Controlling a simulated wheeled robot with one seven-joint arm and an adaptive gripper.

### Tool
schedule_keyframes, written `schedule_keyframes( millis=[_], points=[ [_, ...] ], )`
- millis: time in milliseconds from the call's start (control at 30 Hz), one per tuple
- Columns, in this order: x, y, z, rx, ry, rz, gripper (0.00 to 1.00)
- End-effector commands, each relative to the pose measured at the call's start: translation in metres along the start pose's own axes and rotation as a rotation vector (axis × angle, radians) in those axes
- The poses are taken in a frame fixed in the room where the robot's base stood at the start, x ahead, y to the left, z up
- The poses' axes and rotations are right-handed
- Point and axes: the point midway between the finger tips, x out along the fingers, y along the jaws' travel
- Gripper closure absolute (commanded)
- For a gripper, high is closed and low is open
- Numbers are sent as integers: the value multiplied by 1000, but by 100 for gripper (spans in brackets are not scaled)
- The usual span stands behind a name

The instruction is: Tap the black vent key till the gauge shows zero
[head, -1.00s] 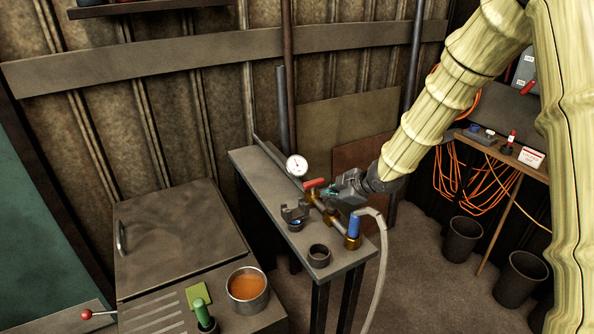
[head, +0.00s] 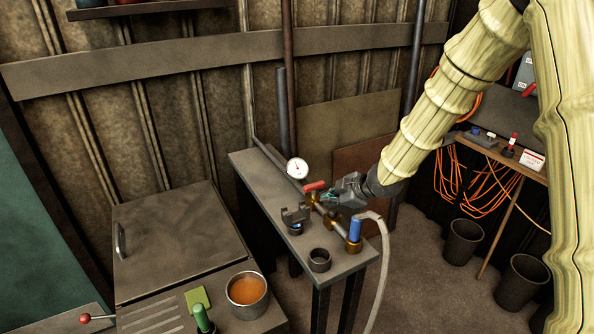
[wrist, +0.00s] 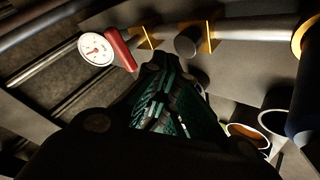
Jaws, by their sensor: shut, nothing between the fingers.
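The round white gauge (head: 297,168) stands on the pipe along the narrow bench; its needle is too small to read. It also shows in the wrist view (wrist: 96,49), beside a red lever handle (wrist: 121,49). My gripper (head: 332,199) is at the pipe, just right of the red handle. In the wrist view its teal-padded fingers (wrist: 160,70) are shut with nothing between them, tips close below the pipe. A dark round stub (wrist: 185,43) near the fingertips may be the black vent key; I cannot tell. In the head view my gripper hides that spot.
The bench (head: 262,185) also carries a blue valve handle (head: 355,229), a dark bracket (head: 295,213) and a dark ring (head: 319,260). A hose (head: 382,265) hangs off its right end. A pot of orange liquid (head: 247,291) stands at the front left.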

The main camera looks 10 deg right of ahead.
Motion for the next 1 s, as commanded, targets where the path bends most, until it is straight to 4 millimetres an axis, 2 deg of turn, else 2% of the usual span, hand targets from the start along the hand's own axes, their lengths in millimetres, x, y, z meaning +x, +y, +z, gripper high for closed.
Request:
schedule_keyframes(
  millis=[1000],
  points=[
    [6, -5, 4, 0, 0, 0, 100]
  ],
)
